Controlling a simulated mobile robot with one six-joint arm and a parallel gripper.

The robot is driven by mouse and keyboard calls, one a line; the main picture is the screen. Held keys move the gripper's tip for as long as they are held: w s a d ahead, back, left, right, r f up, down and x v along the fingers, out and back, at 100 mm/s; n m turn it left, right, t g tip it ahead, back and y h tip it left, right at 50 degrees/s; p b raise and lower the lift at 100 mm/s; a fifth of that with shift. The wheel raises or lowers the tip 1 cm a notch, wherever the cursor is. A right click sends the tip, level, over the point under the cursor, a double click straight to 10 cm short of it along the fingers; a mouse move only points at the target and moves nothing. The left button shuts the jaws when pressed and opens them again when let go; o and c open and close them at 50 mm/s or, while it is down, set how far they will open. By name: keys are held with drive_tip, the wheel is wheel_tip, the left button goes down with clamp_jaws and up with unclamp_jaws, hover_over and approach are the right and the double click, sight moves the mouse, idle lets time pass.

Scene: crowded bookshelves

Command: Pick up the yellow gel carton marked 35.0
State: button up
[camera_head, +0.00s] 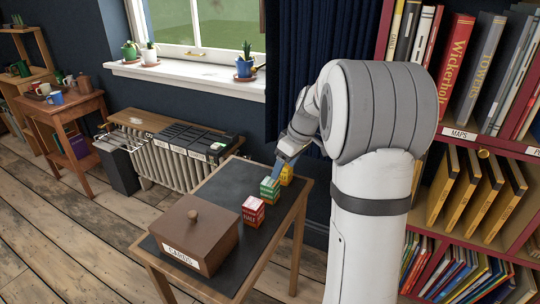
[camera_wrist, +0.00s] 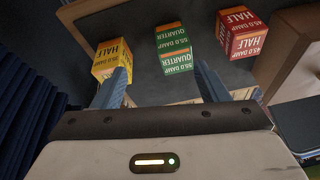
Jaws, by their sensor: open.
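The yellow carton (camera_head: 287,174) stands on the dark-topped table, at the far end of a row of cartons. In the wrist view the yellow carton (camera_wrist: 108,60) is at upper left, partly behind the left fingertip; its first marking line is too small to read surely. A green carton (camera_head: 268,191) stands beside it, and in the wrist view this green carton (camera_wrist: 174,50) is marked QUARTER and lies ahead between the fingers. My gripper (camera_wrist: 164,70) is open and empty; in the head view my gripper (camera_head: 279,167) is just above the green and yellow cartons.
A red carton (camera_head: 252,212) marked HALF stands nearer on the same table (camera_head: 222,185), with a brown lidded box (camera_head: 195,236) at its near end. A dark curtain (camera_head: 308,85) hangs behind. A full bookshelf (camera_head: 460,160) stands at right. Wooden floor is open at left.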

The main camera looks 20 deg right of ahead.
drive_tip(key=n+p, duration=0.1)
drive_tip(key=n, duration=0.1)
approach(284, 172)
drive_tip(key=w+f, duration=0.1)
drive_tip(key=w, duration=0.1)
drive_tip(key=shift+t+y, duration=0.3)
drive_tip(key=shift+t, duration=0.1)
drive_tip(key=x, duration=0.8)
drive_tip(key=shift+w+d, duration=0.15)
drive_tip(key=shift+d, duration=0.25)
drive_tip(key=c, duration=1.1)
drive_tip(key=shift+r, duration=0.1)
